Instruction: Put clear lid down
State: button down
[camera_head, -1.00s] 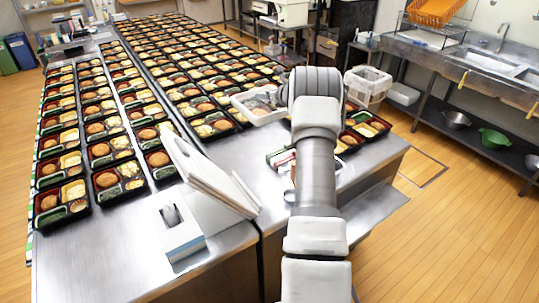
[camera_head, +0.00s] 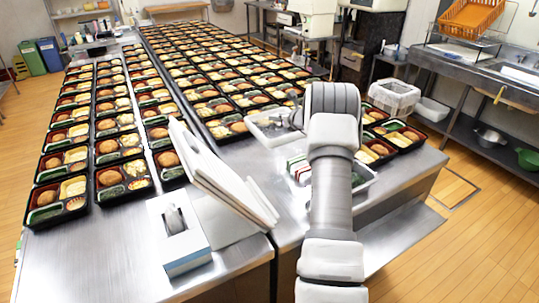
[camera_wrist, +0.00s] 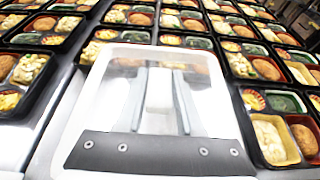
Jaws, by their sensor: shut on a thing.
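The clear lid (camera_wrist: 122,84) is a see-through panel with a pale rim. It fills the middle of the wrist view, and bento trays show through and beyond it. My gripper (camera_wrist: 160,90) has its two grey fingers closed around a white part in the middle of the lid. In the head view a pale-rimmed clear piece (camera_head: 262,130), seemingly this lid, shows left of my arm near the bento rows. My arm hides part of it and most of the gripper. I cannot tell how high the lid is above the surface.
Long rows of filled bento trays (camera_head: 107,150) cover the steel tables. A white dispenser box (camera_head: 180,236) and a tilted white panel (camera_head: 214,172) stand at the front left. A pale container (camera_head: 362,185) is beside my arm. Bare steel (camera_head: 262,160) shows near the lid.

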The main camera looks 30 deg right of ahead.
aim_at(271, 148)
jog(key=a+f, duration=0.1)
jog(key=a, duration=0.1)
jog(key=a+f, duration=0.2)
jog(key=a, duration=0.1)
jog(key=a+f, duration=0.2)
jog(key=a, duration=0.1)
jog(key=shift+w+b, duration=0.3)
jog(key=shift+b, duration=0.1)
jog(key=shift+f, duration=1.95)
jog(key=shift+f, duration=0.15)
jog(key=c, duration=0.5)
grip_release()
jog(key=shift+c, duration=0.2)
jog(key=shift+s+r, duration=0.15)
jog(key=shift+r, duration=0.05)
jog(key=v, duration=0.7)
jog(key=shift+s, duration=0.15)
